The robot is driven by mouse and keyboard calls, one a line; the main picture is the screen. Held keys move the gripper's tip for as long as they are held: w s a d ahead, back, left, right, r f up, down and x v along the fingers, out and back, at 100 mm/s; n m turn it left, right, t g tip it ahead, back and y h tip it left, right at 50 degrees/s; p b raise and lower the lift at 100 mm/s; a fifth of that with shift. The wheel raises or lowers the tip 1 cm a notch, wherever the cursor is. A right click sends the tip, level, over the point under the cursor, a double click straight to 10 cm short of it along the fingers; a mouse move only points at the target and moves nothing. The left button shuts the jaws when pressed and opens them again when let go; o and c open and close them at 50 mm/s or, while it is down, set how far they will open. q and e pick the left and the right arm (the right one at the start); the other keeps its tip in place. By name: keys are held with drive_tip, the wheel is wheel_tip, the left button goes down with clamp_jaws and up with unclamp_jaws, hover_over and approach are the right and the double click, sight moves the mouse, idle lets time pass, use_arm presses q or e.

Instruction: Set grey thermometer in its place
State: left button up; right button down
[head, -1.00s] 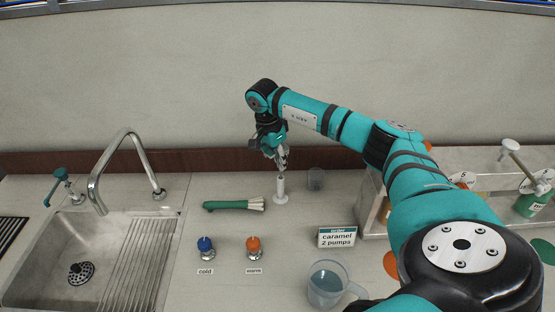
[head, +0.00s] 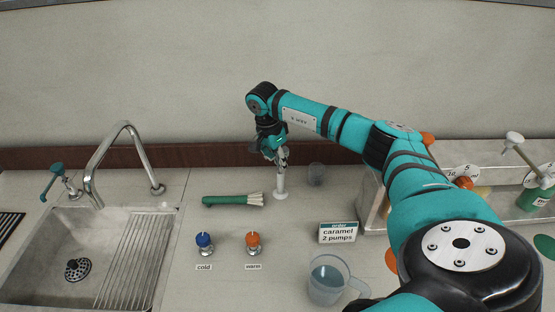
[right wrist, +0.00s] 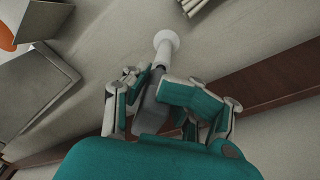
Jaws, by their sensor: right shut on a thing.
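My right gripper (head: 281,160) points down over the counter near the back wall. In the right wrist view its fingers (right wrist: 165,95) are shut on the grey thermometer (right wrist: 150,112), a dark grey block mostly covered by the fingers. A slim white stand (head: 280,184) with a round base stands upright directly below the fingertips. Its base also shows in the right wrist view (right wrist: 166,41), just beyond the thermometer. The thermometer's lower end lines up with the post, but I cannot tell whether it sits in it. My left gripper is not in view.
Blue (head: 204,243) and orange (head: 253,242) knobs, a caramel sign (head: 338,232) and a water jug (head: 326,279) are nearer. A sink (head: 90,260) is left.

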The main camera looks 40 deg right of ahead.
drive_tip(key=shift+f, duration=0.45)
drive_tip(key=c, duration=0.5)
unclamp_jaws()
wheel_tip(320, 180, up, 12)
drive_tip(key=w+a, duration=0.1)
drive_tip(key=shift+a, duration=0.35)
drive_tip(key=shift+f, duration=0.1)
